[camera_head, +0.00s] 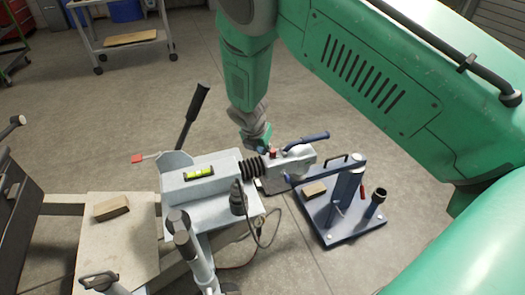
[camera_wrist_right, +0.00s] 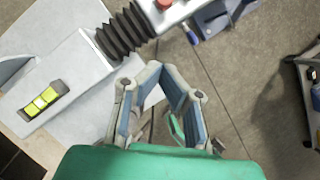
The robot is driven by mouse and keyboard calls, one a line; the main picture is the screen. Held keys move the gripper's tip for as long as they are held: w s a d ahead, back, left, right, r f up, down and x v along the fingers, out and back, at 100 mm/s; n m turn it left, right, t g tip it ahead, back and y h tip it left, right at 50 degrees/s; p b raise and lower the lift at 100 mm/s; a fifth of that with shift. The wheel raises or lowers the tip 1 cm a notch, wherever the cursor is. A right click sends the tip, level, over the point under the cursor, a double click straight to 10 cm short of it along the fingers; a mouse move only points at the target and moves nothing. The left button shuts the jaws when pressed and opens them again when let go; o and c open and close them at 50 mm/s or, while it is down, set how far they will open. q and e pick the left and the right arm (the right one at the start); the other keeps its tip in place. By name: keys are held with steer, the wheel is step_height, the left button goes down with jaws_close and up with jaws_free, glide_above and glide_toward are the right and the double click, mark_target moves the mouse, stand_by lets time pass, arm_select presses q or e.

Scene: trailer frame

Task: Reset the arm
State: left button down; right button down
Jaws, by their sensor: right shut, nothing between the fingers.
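My green right arm (camera_head: 350,70) comes in from the upper right and bends down over the trailer coupling. My right gripper (camera_head: 257,143) is above the coupling, close to its black bellows (camera_head: 251,167) and a small red part (camera_head: 272,153). In the wrist view the right gripper (camera_wrist_right: 156,68) has its fingers closed together with nothing held. The bellows (camera_wrist_right: 124,36) and the light grey housing (camera_wrist_right: 75,75) lie beyond it there. I cannot tell whether the fingers touch the coupling. My left gripper is not in view.
A yellow-green level (camera_head: 199,173) lies on the trailer housing. A coupling handle (camera_head: 307,142) is blue. A blue stand (camera_head: 345,225) with posts is on the floor at right. A black lever (camera_head: 192,115) rises behind the housing. A cart (camera_head: 125,42) stands behind; floor between is clear.

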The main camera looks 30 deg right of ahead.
steer(key=shift+a+r, duration=0.15)
steer(key=shift+a, duration=0.35)
steer(key=s+a+f+m+y, duration=0.1)
steer(key=s+f+m, duration=0.25)
steer(key=s, duration=0.35)
steer(key=s+a+f+m+g+y, duration=0.1)
steer(key=s+f+m, duration=0.2)
steer(key=s+m, duration=0.25)
steer(key=s+a+f+m+y, duration=0.1)
steer(key=s+f+m, duration=0.25)
steer(key=s, duration=0.35)
steer(key=s+a+r+m, duration=0.1)
steer(key=s+a+m, duration=0.2)
steer(key=s+m, duration=0.8)
steer(key=s, duration=0.4)
steer(key=shift+s+g+y, duration=0.3)
steer(key=shift+r, duration=0.1)
